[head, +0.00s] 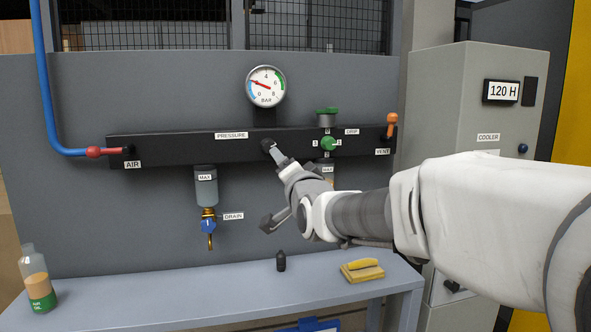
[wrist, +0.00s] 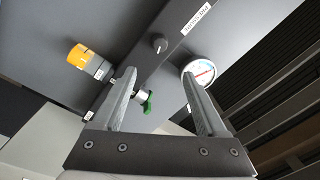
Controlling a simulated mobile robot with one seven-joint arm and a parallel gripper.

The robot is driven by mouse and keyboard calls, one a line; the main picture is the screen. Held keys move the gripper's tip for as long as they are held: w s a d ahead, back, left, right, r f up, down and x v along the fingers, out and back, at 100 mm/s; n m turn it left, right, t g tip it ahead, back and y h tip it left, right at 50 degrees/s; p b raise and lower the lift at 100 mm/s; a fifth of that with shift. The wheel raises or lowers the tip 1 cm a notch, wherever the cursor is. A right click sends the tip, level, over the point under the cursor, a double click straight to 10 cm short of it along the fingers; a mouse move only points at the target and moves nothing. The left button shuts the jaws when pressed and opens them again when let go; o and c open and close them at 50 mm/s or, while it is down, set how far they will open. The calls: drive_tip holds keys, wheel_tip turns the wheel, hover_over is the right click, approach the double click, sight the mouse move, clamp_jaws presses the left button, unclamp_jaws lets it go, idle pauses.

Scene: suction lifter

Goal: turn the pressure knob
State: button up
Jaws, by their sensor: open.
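The pressure knob (head: 266,145) is a small dark round knob on the black manifold bar (head: 190,146), right of the PRESSURE label. In the head view my upper fingertip partly covers it. In the wrist view the knob (wrist: 158,44) shows whole, beyond the fingertips and roughly centred between them, with nothing touching it that I can see. My gripper (head: 272,188) is open and empty, in front of the bar; it also shows in the wrist view (wrist: 158,76). The pressure gauge (head: 265,86) stands above the bar, its red needle pointing to the left.
The green drip knob (head: 328,144) and orange vent lever (head: 390,122) are right of the pressure knob. A clear bowl with a blue drain valve (head: 208,226) hangs at left.

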drive_tip(key=shift+s+d, duration=0.1)
drive_tip(key=shift+s, duration=0.2)
drive_tip(key=s+d+f+n+g+h, duration=0.3)
drive_tip(key=s+d+f, duration=0.35)
drive_tip(key=s, duration=0.55)
drive_tip(key=s+d+f+n+g+h, duration=0.1)
drive_tip(key=s+d+f+n+g, duration=0.1)
drive_tip(key=s+d+f+g, duration=0.65)
drive_tip(key=s+d+f+n+g+h, duration=0.1)
drive_tip(key=s+d+f+n, duration=0.3)
drive_tip(key=s, duration=1.1)
wheel_tip(320, 180, up, 12)
drive_tip(key=w+a+m+p, duration=0.1)
drive_tip(key=p, duration=1.2)
drive_tip(key=shift+r+p, duration=0.15)
drive_tip(key=shift+p, duration=0.25)
idle(0.6)
